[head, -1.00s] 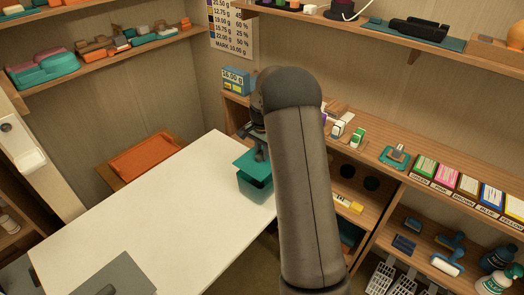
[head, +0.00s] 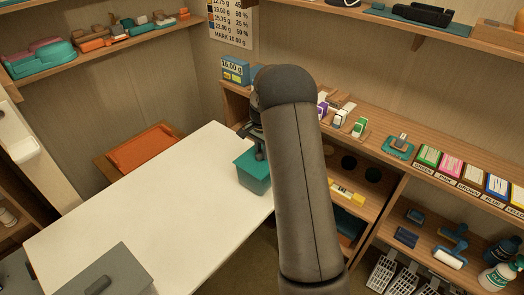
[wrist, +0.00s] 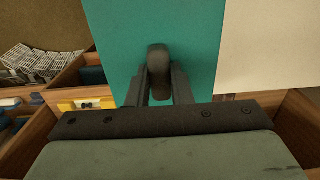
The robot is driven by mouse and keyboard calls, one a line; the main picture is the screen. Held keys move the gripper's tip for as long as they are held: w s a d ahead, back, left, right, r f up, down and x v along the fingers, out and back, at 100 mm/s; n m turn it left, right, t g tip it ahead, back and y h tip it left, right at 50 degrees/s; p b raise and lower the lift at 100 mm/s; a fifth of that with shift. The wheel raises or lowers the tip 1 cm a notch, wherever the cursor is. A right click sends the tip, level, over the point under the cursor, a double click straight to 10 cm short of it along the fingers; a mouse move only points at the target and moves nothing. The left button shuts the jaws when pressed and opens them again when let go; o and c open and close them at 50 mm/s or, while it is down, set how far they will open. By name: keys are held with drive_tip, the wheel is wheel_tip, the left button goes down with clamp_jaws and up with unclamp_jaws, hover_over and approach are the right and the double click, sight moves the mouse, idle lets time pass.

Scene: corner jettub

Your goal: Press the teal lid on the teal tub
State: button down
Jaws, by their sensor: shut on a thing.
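The teal tub (head: 256,186) stands on the white table near its right edge. The teal lid (head: 246,161) is over its top and looks level, with no clear gap; I cannot tell if it is pressed fully down. In the wrist view the lid (wrist: 115,40) fills the upper middle, and its dark knob (wrist: 158,58) sits between my fingers. My gripper (wrist: 158,82) is shut on this knob. In the head view my gripper (head: 260,150) is above the lid, partly hidden by my arm. The tub is hidden under the lid in the wrist view.
The white table (head: 150,205) is mostly clear, with a grey box (head: 110,275) at its near edge. A wooden shelf unit (head: 385,185) with stamps and coloured boxes stands right. An orange tray (head: 145,150) is behind the table, and a small blue scale box (head: 236,72) stands behind the tub.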

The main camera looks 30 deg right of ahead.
drive_tip(key=shift+s+f+b, duration=0.1)
drive_tip(key=shift+f+b, duration=0.25)
drive_tip(key=shift+f, duration=0.1)
idle(1.5)
drive_tip(key=c, duration=1.2)
unclamp_jaws()
wheel_tip(320, 180, up, 18)
drive_tip(key=b, duration=0.1)
drive_tip(key=shift+f, duration=0.15)
drive_tip(key=shift+a, duration=0.1)
drive_tip(key=s+a+r+n, duration=0.2)
drive_tip(key=s+a+n, duration=0.5)
drive_tip(key=s+a, duration=0.7)
drive_tip(key=s+a+f+n, duration=0.2)
drive_tip(key=s+f+n, duration=0.1)
drive_tip(key=s, duration=0.7)
drive_tip(key=s+a+f+n, duration=0.2)
drive_tip(key=s+f+n, duration=0.1)
drive_tip(key=s, duration=0.7)
drive_tip(key=shift+s+f+n, duration=0.3)
drive_tip(key=shift+f, duration=0.15)
